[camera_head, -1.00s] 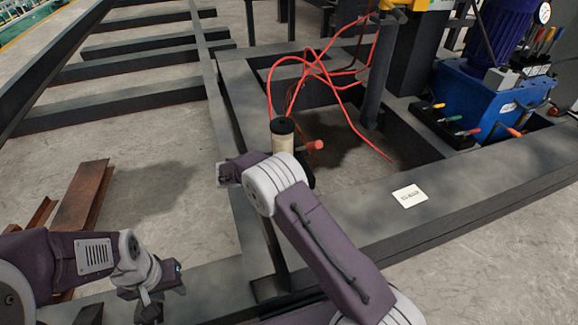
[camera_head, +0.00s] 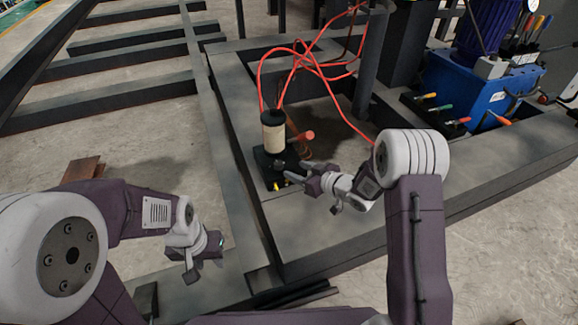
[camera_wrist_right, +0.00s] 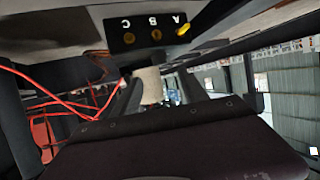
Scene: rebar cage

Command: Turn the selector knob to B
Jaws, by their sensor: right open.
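Two dull orange round spots and one bright yellow spot sit by the letters, the bright one at A. I cannot make out the knob's pointer. My right gripper (camera_head: 288,172) is open, with its fingertips close to the base; contact cannot be told. My left gripper (camera_head: 205,262) hangs over the frame's near left, away from the unit; its jaws are unclear.
Red hoses (camera_head: 300,65) loop up behind the cylinder, and an orange-red handle (camera_head: 302,136) sticks out beside it. A blue hydraulic unit (camera_head: 470,88) with coloured levers stands at the right. Dark steel beams (camera_head: 330,240) surround the unit.

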